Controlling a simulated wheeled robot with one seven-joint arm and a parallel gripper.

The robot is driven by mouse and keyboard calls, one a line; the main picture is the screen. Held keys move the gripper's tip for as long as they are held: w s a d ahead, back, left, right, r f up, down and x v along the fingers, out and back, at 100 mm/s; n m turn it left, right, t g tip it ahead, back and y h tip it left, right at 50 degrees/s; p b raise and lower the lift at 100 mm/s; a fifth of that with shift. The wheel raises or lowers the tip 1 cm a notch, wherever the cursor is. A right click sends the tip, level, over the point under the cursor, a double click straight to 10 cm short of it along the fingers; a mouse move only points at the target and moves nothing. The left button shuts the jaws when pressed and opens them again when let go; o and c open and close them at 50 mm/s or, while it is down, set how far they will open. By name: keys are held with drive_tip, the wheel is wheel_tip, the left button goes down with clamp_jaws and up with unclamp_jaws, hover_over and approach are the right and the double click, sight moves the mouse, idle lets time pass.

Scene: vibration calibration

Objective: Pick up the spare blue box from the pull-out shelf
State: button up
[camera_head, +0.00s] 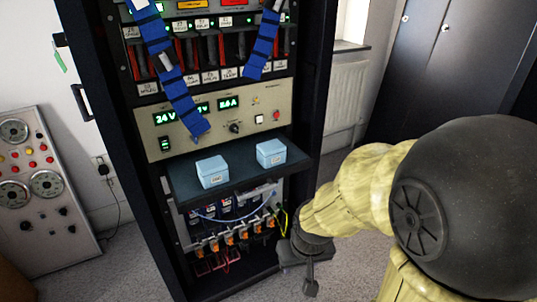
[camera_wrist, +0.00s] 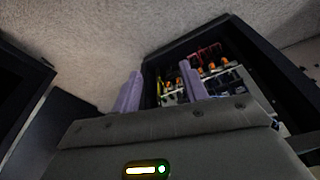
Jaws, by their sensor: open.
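Two light blue lidded boxes stand on the dark pull-out shelf (camera_head: 240,178) of the rack in the head view. The left box (camera_head: 212,172) is nearer the shelf's front left, and the right box (camera_head: 270,153) sits toward the right. My gripper (camera_head: 311,285) is low, to the right of the rack and below the shelf, apart from both boxes. In the wrist view its two purple fingers (camera_wrist: 159,88) are spread with nothing between them. Neither box shows there.
Cables and orange connectors (camera_head: 229,238) lie below the shelf. A grey gauge panel (camera_head: 38,195) leans at left. Dark cabinets (camera_head: 440,60) stand at right.

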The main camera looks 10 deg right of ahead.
drive_tip(key=o, duration=0.3)
drive_tip(key=shift+w+d+r, duration=0.1)
drive_tip(key=shift+w+r, duration=0.05)
drive_tip(key=o, duration=0.6)
drive_tip(key=w+p, duration=0.1)
drive_tip(key=w+d+r+t+p, duration=0.1)
drive_tip(key=p, duration=0.1)
drive_tip(key=shift+w+d+r, duration=0.1)
drive_tip(key=shift+w+r, duration=0.05)
drive_tip(key=shift+w, duration=0.1)
drive_tip(key=shift+o, duration=0.2)
drive_tip(key=n+t+y+p, duration=0.45)
drive_tip(key=t+p, duration=0.55)
drive_tip(key=p, duration=1.3)
approach(276, 153)
drive_tip(key=v, duration=0.4)
drive_tip(key=shift+s+m, duration=0.25)
drive_tip(key=shift+m, duration=0.2)
drive_tip(key=shift+w, duration=0.1)
drive_tip(key=p+x, duration=0.1)
drive_tip(key=x, duration=1)
drive_tip(key=shift+w, duration=0.55)
drive_tip(key=shift+f, duration=0.2)
